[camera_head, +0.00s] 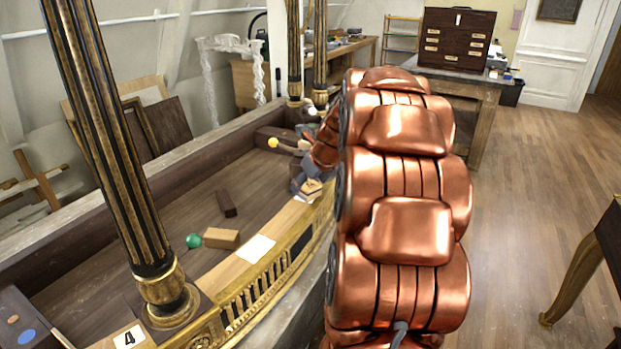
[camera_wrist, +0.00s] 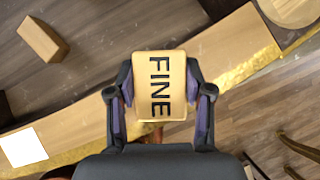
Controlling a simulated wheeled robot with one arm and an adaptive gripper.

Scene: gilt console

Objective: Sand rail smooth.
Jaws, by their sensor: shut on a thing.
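My gripper (camera_wrist: 159,88) is shut on a pale tan sanding block (camera_wrist: 160,108) marked FINE, with a dark finger on each side of it. In the head view the block (camera_head: 312,189) shows at the far right part of the console's front. The pale wooden rail (camera_head: 217,279) runs along the console's front edge above gilt trim. In the wrist view the rail (camera_wrist: 232,45) crosses diagonally behind the block. I cannot tell whether the block touches the rail. My copper arm hides part of the console's right end.
A white sheet (camera_head: 256,248) lies on the rail. A tan wooden block (camera_head: 221,239), a green ball (camera_head: 193,241) and a dark block (camera_head: 226,203) are in the console's recess. A fluted column (camera_head: 115,150) rises at the front left. A yellow ball (camera_head: 272,142) shows near my gripper.

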